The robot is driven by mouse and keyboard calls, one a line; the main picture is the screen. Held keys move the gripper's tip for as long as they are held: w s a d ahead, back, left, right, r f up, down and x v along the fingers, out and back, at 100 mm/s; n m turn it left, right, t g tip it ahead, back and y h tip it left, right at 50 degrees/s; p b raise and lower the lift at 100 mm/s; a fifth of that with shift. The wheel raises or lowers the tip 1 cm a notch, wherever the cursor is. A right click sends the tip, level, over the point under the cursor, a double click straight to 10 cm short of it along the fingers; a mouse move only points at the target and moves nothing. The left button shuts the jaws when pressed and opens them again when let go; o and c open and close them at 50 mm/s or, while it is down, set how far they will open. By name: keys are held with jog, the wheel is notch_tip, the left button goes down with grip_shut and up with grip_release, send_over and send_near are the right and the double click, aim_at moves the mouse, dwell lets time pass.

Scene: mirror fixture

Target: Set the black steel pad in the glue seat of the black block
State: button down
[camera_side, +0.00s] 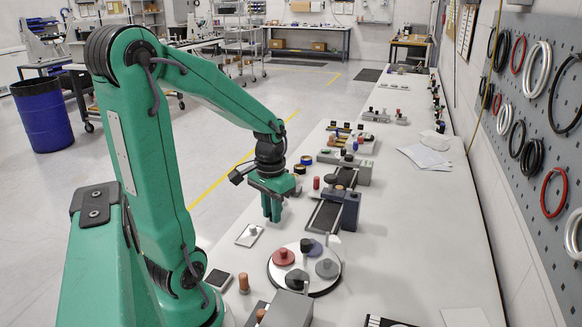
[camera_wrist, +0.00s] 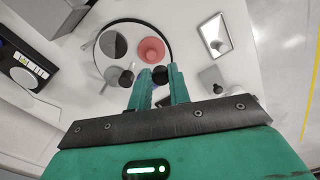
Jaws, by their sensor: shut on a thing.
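My gripper (camera_side: 272,216) is above the bench, to the far left of a white turntable (camera_side: 277,274). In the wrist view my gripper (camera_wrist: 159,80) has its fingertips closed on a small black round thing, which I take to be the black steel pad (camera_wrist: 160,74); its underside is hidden. In the side view the fingers cover it. A dark block (camera_side: 350,213) stands on the bench to the right of the gripper and may be the black block. I cannot make out a glue seat on it.
The turntable carries a red pad (camera_side: 283,257), a grey pad (camera_side: 327,268) and other knobbed pads. A small mirror plate (camera_side: 249,236) lies left of it. A grey box (camera_side: 289,311) stands at the near end. The bench is clear to the right, beyond the dark block.

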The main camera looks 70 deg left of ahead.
notch_tip(320, 180, up, 3)
jog(key=shift+f, duration=0.1)
jog(key=shift+w+a+r, duration=0.3)
jog(key=shift+w+a, duration=0.05)
jog(key=shift+w, duration=0.25)
jog(key=w+a+r, duration=0.2)
jog(key=w+a, duration=0.3)
jog(key=w, duration=0.3)
jog(key=w+a+r, duration=0.2)
jog(key=w+a, duration=0.3)
jog(key=w, duration=0.3)
send_over(338, 188)
jog(key=shift+f, duration=5.7)
jog(key=shift+f, duration=0.25)
jog(key=shift+f, duration=1.6)
jog(key=shift+f, duration=0.7)
